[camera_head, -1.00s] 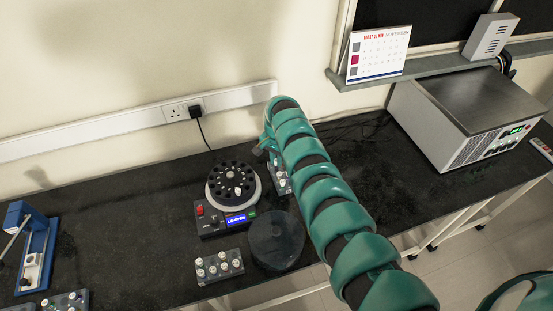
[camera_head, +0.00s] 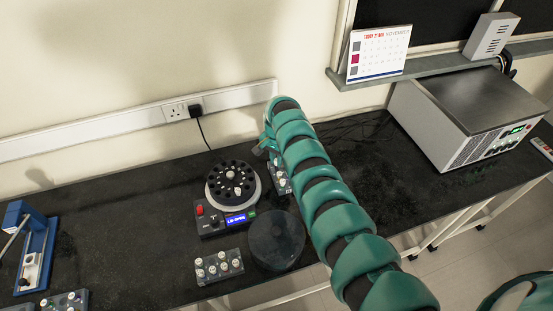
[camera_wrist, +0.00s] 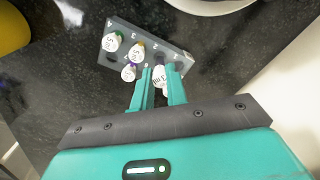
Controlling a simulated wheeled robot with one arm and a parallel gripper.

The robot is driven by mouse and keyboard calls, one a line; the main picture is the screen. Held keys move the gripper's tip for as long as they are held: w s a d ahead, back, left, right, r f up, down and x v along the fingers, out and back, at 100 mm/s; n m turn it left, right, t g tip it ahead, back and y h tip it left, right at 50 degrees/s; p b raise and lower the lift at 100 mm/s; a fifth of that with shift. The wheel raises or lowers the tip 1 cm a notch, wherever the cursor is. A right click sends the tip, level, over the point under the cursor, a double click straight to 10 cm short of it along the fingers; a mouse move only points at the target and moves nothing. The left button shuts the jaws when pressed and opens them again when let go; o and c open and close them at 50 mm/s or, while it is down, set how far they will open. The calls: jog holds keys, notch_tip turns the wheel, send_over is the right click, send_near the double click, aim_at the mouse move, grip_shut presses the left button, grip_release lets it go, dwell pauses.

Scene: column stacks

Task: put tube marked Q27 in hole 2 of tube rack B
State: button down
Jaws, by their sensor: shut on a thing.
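In the wrist view my gripper (camera_wrist: 159,76) is shut on a tube (camera_wrist: 160,73) with a white label, of which only part shows between the fingers. I cannot read a Q27 mark on it. The tube is at the near right part of a grey tube rack (camera_wrist: 118,30) with printed numbers; I cannot tell whether it is seated in a hole. In the head view the rack (camera_head: 283,188) is partly hidden behind my arm. Its letter is not readable.
A round centrifuge (camera_head: 230,205) with its rotor open stands left of the arm, its dark lid (camera_head: 276,240) in front. Another tube rack (camera_head: 219,280) holds several tubes. A blue device (camera_head: 38,255) stands far left. A large grey box instrument (camera_head: 465,120) stands right.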

aim_at(277, 170)
jog(key=shift+f+b, duration=0.6)
dwell(0.8)
jog(key=shift+f+b, duration=0.3)
jog(key=shift+f, duration=0.05)
jog(key=shift+f+b, duration=0.5)
jog(key=shift+f, duration=0.1)
jog(key=c, duration=1.3)
grip_release()
jog(key=shift+o, duration=0.3)
jog(key=shift+o, duration=1.1)
jog(key=shift+r, duration=0.1)
